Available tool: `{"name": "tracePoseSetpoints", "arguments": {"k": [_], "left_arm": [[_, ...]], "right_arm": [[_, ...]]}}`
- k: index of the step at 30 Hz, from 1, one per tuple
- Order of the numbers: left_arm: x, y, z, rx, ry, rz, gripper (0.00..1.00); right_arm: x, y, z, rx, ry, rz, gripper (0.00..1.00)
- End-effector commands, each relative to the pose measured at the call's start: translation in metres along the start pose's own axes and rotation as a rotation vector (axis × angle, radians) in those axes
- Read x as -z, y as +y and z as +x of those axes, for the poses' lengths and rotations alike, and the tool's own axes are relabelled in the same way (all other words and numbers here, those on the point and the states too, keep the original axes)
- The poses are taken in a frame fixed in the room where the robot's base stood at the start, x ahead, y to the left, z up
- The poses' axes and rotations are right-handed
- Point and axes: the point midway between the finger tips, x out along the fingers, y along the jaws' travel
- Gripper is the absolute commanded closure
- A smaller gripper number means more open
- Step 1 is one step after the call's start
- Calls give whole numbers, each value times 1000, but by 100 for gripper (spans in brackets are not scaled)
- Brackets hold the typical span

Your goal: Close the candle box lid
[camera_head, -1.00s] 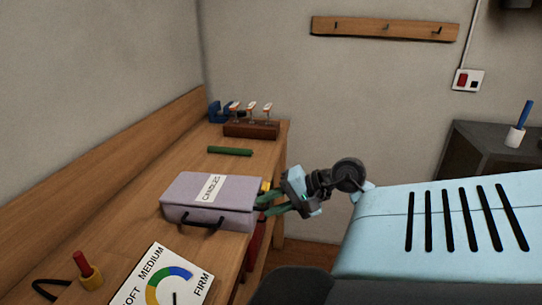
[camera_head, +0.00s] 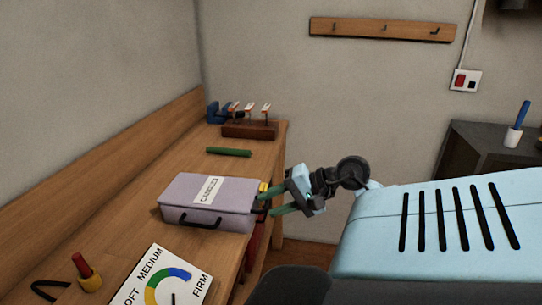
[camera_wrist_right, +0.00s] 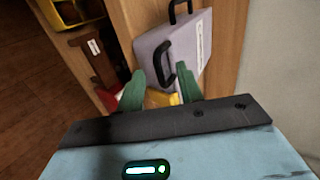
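The candle box (camera_head: 232,214) is lavender with a white "CANDLES" label and a black handle on its front, lying on the wooden bench. Its lid (camera_head: 240,188) lies flat over the box; I cannot tell whether it is fully shut. My right gripper (camera_head: 275,204) is at the box's right end, its green fingers apart with nothing held. In the right wrist view the box (camera_wrist_right: 198,55) lies beyond the open fingertips, with a black handle (camera_wrist_right: 163,66) appearing between them. I cannot tell whether a finger touches the box. My left gripper is not in view.
A dial board (camera_head: 165,280) and a red-and-yellow object (camera_head: 86,273) lie in front of the box. A green stick (camera_head: 229,152) and a wooden rack (camera_head: 249,131) are behind it. A yellow item (camera_head: 264,187) is by its right end. The bench (camera_head: 130,222) has free room to the left.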

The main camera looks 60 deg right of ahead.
Motion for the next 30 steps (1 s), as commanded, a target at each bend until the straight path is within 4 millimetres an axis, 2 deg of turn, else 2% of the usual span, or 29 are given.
{"name": "tracePoseSetpoints", "arguments": {"k": [30], "left_arm": [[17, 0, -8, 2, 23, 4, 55]], "right_arm": [[0, 0, -61, -1, 0, -1, 64]]}}
